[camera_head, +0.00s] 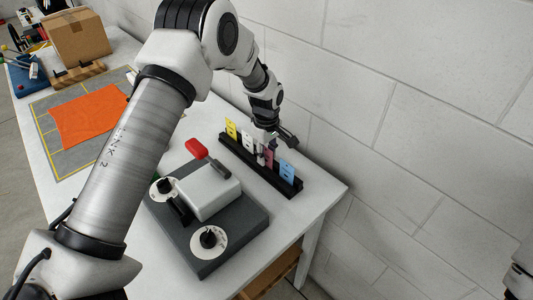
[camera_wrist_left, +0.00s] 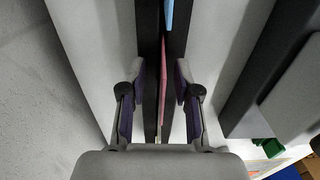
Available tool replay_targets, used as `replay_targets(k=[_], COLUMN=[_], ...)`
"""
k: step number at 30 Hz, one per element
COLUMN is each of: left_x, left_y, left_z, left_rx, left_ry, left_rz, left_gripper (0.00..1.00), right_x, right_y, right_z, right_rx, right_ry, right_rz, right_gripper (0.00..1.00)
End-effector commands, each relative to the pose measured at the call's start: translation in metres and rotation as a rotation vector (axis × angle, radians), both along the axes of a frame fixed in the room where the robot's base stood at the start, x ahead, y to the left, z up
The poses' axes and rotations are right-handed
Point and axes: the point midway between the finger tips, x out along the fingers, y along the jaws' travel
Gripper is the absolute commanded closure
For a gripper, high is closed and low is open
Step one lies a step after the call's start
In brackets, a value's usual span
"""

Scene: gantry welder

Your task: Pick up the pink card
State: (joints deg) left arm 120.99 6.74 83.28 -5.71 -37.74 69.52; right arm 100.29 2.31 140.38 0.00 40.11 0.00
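The pink card (camera_head: 269,158) stands in a black slotted rack (camera_head: 237,150) near the wall, between a white card and a blue card (camera_head: 286,169). My left gripper (camera_head: 268,150) is at the pink card, reaching down from above. In the left wrist view the pink card (camera_wrist_left: 163,82) shows as a thin edge between the two fingers of my left gripper (camera_wrist_left: 160,92). The fingers are open, with a gap visible on each side of the card.
A yellow card (camera_head: 231,128) and a white card (camera_head: 247,140) stand in the same rack. The orange sheet (camera_head: 88,116) and cardboard box (camera_head: 78,36) lie further left.

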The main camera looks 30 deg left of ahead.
Motion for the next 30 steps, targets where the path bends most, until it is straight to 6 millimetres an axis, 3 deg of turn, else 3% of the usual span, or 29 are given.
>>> replay_targets(k=[6,9,10,23,26,30], left_x=[0.000,0.000,0.000,0.001,0.001,0.001], left_y=[0.000,0.000,0.000,0.000,0.000,0.000], left_z=[-0.003,-0.003,-0.003,0.001,0.016,0.049], left_rx=[-0.001,-0.001,-0.001,-0.001,-0.001,-0.001], left_ry=[-0.002,-0.002,-0.002,-0.002,-0.005,-0.006], left_rz=[0.000,0.000,0.000,0.000,0.000,0.000], left_gripper=[0.68,0.98,1.00,1.00,1.00,1.00], right_x=[0.000,0.000,0.000,0.000,0.000,0.000], right_y=[0.000,0.000,0.000,0.000,0.000,0.000], right_z=[0.000,0.000,0.000,-0.002,-0.007,-0.016], right_rx=[0.000,0.000,0.000,0.000,0.000,0.000], right_ry=[0.000,0.001,0.000,0.000,0.000,0.000], right_rz=[0.000,0.000,0.000,0.000,0.000,0.000], right_gripper=[0.60,0.60,0.60,0.60,0.60,0.60])
